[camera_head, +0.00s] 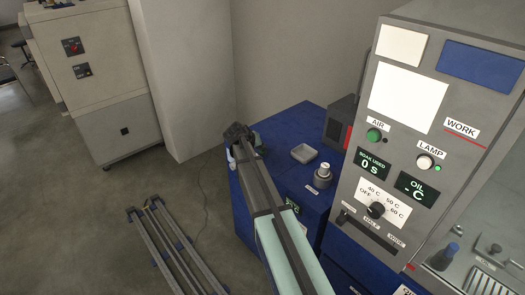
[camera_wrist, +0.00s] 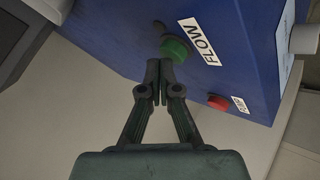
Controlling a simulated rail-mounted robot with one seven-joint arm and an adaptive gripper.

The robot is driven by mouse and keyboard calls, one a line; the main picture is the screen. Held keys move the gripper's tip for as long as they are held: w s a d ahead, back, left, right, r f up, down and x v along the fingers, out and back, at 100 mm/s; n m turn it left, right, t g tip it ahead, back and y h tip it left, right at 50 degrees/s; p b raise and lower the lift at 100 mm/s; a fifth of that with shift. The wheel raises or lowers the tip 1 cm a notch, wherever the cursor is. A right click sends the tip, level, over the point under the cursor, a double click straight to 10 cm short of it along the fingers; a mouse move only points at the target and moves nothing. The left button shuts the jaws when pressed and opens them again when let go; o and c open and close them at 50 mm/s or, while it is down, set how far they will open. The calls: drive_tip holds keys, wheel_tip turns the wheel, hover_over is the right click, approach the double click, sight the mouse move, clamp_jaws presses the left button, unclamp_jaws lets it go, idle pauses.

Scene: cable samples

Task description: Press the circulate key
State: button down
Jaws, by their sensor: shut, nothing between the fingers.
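In the wrist view, a green round button (camera_wrist: 175,47) stands on the blue cabinet face (camera_wrist: 125,35), beside a white label reading FLOW (camera_wrist: 199,42). My gripper (camera_wrist: 158,64) is shut and empty, with its fingertips at the lower left edge of this button. The fingers partly overlap it in the picture, and I cannot tell whether they touch it. A red button (camera_wrist: 218,102) with a small label sits lower right on the same face. I read no label saying circulate. In the head view, my gripper (camera_head: 237,135) is at the blue cabinet's far left edge; the buttons are hidden there.
The blue cabinet top (camera_head: 285,130) holds a small grey tray (camera_head: 304,153) and a round metal-topped part (camera_head: 323,175). A grey control panel (camera_head: 405,130) with lamps, displays and a dial rises at right. A rail frame (camera_head: 170,245) lies on the open floor at left.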

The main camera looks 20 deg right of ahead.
idle(0.4)
drive_tip(key=shift+f+b, duration=0.45)
drive_tip(key=shift+b, duration=0.1)
drive_tip(key=shift+r, duration=0.45)
drive_tip(key=shift+r+p, duration=0.75)
drive_tip(key=shift+r, duration=2.2)
